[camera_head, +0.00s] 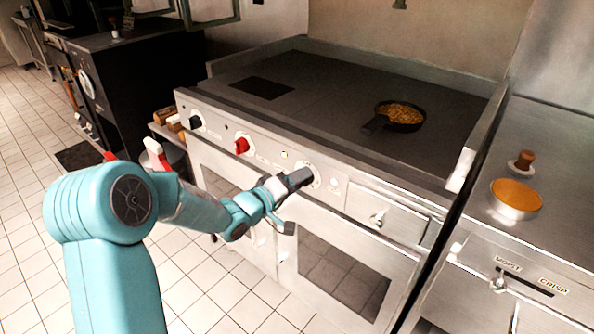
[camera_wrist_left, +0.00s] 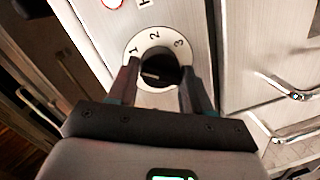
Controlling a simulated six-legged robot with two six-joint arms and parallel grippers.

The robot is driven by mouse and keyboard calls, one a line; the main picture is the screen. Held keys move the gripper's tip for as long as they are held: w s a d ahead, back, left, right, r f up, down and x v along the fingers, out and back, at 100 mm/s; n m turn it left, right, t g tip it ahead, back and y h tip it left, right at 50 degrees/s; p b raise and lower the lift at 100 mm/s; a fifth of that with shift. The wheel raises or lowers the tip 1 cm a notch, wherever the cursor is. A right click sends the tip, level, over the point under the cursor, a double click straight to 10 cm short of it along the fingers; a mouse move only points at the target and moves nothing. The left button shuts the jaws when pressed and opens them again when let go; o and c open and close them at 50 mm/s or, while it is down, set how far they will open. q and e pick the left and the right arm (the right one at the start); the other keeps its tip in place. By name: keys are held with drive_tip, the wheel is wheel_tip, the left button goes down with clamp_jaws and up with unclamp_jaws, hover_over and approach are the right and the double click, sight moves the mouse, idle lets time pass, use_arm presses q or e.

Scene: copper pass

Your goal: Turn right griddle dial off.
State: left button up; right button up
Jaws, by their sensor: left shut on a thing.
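The right griddle dial (camera_wrist_left: 158,68) shows in the left wrist view as a black knob on a white ring marked 1, 2, 3. My left gripper (camera_wrist_left: 158,85) has a finger on each side of the knob and is shut on it. In the head view my left gripper (camera_head: 302,180) is at the front panel of the griddle (camera_head: 320,110) and hides most of the dial. Only part of the dial's pale ring shows there. My right gripper is not in view.
A red knob (camera_head: 242,146) and a black knob (camera_head: 195,122) are on the same panel to the left. A pan of food (camera_head: 403,115) sits on the griddle top. A drawer handle (camera_head: 377,220) sticks out to the right. Tiled floor lies clear at lower left.

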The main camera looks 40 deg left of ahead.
use_arm(q)
drive_tip(key=shift+a+n+h+p, duration=0.1)
drive_tip(key=shift+n+h+p, duration=0.5)
drive_tip(key=shift+n+p, duration=2.35)
drive_tip(key=shift+n+t+b, duration=0.3)
drive_tip(key=shift+n, duration=0.15)
drive_tip(key=o, duration=1)
drive_tip(key=s+a, duration=0.1)
drive_tip(key=s, duration=0.4)
drive_tip(key=s+a, duration=0.1)
drive_tip(key=s, duration=0.4)
drive_tip(key=s+a+r, duration=0.1)
drive_tip(key=s, duration=0.5)
drive_tip(key=shift+p, duration=0.3)
